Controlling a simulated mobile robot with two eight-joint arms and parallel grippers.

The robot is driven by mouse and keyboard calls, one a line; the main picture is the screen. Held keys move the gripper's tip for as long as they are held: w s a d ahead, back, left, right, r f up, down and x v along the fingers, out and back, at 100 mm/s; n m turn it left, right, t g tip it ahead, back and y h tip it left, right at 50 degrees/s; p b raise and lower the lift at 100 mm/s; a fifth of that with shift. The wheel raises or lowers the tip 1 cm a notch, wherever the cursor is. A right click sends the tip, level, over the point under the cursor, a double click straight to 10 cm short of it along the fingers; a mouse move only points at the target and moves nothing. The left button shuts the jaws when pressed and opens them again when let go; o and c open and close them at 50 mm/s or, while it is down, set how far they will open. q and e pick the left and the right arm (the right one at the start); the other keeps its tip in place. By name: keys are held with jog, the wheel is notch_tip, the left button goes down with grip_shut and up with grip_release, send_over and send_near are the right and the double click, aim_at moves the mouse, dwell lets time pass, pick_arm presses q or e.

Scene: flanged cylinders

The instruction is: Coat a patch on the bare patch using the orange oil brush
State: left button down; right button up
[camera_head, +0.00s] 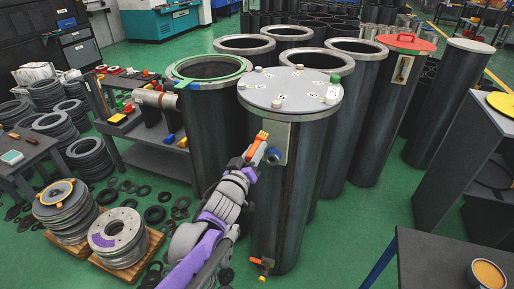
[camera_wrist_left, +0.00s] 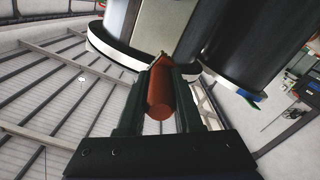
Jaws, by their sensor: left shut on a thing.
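My left gripper (camera_head: 249,157) is shut on the orange oil brush (camera_head: 256,146), whose yellow tip points up. In the left wrist view the brush handle (camera_wrist_left: 160,98) sits between the fingers of the left gripper (camera_wrist_left: 161,78). The brush is in front of the upper side of the front dark cylinder (camera_head: 287,210), near a pale grey-beige patch (camera_head: 283,133). This patch looks like the bare patch, and a pale panel (camera_wrist_left: 158,28) also shows ahead of the brush in the wrist view. I cannot tell whether the bristles touch it. My right gripper is not in view.
A round cup with orange contents (camera_head: 487,273) stands on the dark table (camera_head: 440,262) at lower right. Other flanged cylinders stand close behind. A red lid (camera_head: 407,42) tops one. Stacked rings (camera_head: 118,235) on pallets and loose rings lie at left. Green floor shows between.

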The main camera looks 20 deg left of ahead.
aim_at(264, 136)
pick_arm(q)
jog(key=shift+w+d, duration=0.1)
jog(key=shift+w, duration=2.65)
jog(key=shift+w, duration=0.1)
jog(key=shift+w, duration=0.3)
jog(key=shift+w, duration=0.45)
jog(key=shift+f, duration=0.15)
jog(key=shift+s+f, duration=0.1)
jog(key=shift+f, duration=0.95)
jog(key=shift+f, duration=1.05)
jog(key=shift+f, duration=0.1)
